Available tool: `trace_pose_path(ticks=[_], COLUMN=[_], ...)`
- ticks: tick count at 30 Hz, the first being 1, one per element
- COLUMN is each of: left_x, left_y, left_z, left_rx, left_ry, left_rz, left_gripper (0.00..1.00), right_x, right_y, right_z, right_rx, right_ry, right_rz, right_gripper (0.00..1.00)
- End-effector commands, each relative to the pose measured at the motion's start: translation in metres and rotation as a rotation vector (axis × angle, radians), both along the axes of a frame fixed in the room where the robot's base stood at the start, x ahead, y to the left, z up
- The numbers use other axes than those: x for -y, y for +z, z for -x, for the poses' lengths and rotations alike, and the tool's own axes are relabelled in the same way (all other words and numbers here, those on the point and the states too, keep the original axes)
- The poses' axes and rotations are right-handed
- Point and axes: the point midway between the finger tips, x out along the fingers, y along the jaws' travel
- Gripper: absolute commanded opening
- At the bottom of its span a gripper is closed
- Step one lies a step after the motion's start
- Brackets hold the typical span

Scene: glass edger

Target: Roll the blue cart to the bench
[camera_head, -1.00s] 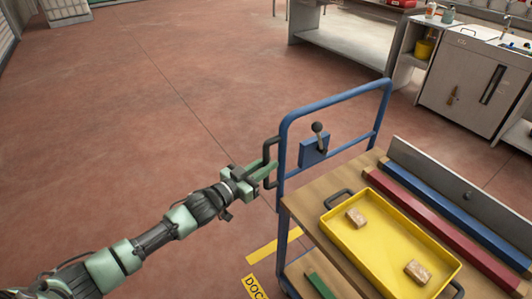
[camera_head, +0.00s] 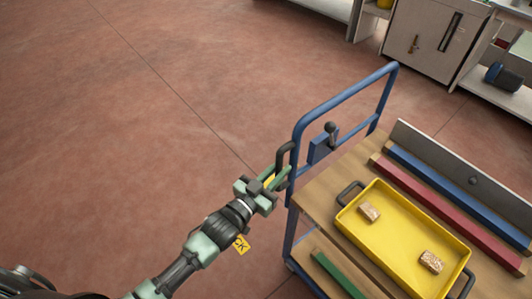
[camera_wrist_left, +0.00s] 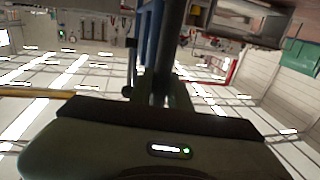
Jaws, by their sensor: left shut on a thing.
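The blue cart (camera_head: 345,97) has a blue tubular push frame and a wooden top, and fills the right of the head view. A dark handle (camera_head: 282,158) sticks out from the near left post of its frame. My left gripper (camera_head: 279,178) is shut on this handle. In the left wrist view a dark bar (camera_wrist_left: 170,60) rises from the gripper, with a blue post beside it. A bench (camera_head: 335,8) with a pale top is cut off at the top edge of the head view; I cannot tell whether it is the task's bench. My right gripper is not in view.
On the cart lie a yellow tray (camera_head: 393,247) with two tan blocks, a red bar (camera_head: 440,208), a blue bar (camera_head: 450,195) and a grey panel. A grey cabinet (camera_head: 428,42) stands at the upper right. The red floor (camera_head: 150,110) at left is clear.

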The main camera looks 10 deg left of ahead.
Motion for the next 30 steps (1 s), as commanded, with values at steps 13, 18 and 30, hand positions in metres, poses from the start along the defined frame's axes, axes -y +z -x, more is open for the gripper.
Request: trace_pose_path(ticks=[13, 18, 30], left_x=[0.025, 0.026, 0.026], left_y=[-0.001, -0.001, -0.001], left_z=[0.020, 0.021, 0.020], left_rx=[0.000, -0.001, -0.001], left_ry=[-0.001, -0.003, -0.002], left_rz=[-0.001, 0.000, 0.000], left_gripper=[0.00, 0.00, 0.40], right_x=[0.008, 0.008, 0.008], right_y=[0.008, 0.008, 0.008], right_z=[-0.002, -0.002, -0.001], right_rx=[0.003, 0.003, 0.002], right_ry=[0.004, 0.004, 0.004], right_rz=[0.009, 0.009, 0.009], right_gripper=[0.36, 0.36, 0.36])
